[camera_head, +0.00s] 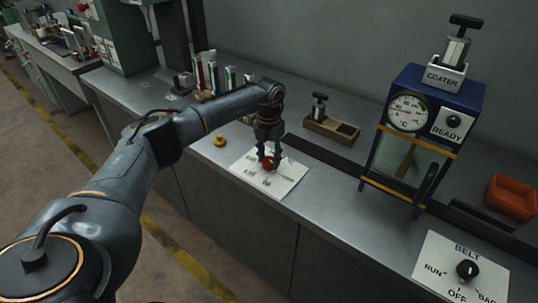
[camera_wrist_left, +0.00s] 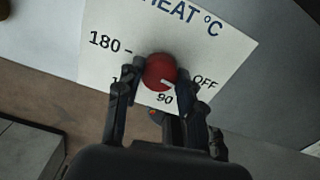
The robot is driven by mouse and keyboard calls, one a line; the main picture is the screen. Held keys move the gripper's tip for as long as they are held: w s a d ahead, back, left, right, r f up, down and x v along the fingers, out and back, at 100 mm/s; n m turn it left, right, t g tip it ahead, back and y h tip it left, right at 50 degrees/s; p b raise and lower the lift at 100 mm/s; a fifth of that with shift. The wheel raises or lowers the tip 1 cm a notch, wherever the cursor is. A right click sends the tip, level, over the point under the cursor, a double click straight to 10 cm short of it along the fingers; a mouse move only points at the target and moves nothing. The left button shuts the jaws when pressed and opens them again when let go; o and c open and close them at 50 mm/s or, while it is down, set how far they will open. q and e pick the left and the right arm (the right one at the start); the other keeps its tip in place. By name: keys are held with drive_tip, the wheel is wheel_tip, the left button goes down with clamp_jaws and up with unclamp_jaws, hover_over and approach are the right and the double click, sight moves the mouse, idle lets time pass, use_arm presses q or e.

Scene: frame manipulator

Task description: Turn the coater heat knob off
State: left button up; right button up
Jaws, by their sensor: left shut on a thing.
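The coater heat knob (camera_head: 268,164) is red and sits on a white dial plate (camera_head: 285,182) on the bench. My left gripper (camera_head: 269,157) reaches down onto it and is shut on it. In the left wrist view the red knob (camera_wrist_left: 159,70) is between the two fingers (camera_wrist_left: 158,84). Its short white mark is at its lower right, in the direction between the 90 and OFF labels. The plate (camera_wrist_left: 110,60) reads HEAT °C, with 180 at left; another label is partly hidden by a finger. The blue coater (camera_head: 411,160) stands to the right. My right gripper is not in view.
A belt plate (camera_head: 440,250) with a black knob (camera_head: 467,270) lies at the lower right. Bare bench lies right of the heat plate.

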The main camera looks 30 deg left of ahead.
sight(269, 159)
use_arm(q)
drive_tip(key=shift+n, duration=0.9)
drive_tip(key=o, duration=1.2)
drive_tip(key=shift+r, duration=0.1)
wheel_tip(269, 159, up, 12)
drive_tip(key=shift+f, duration=0.1)
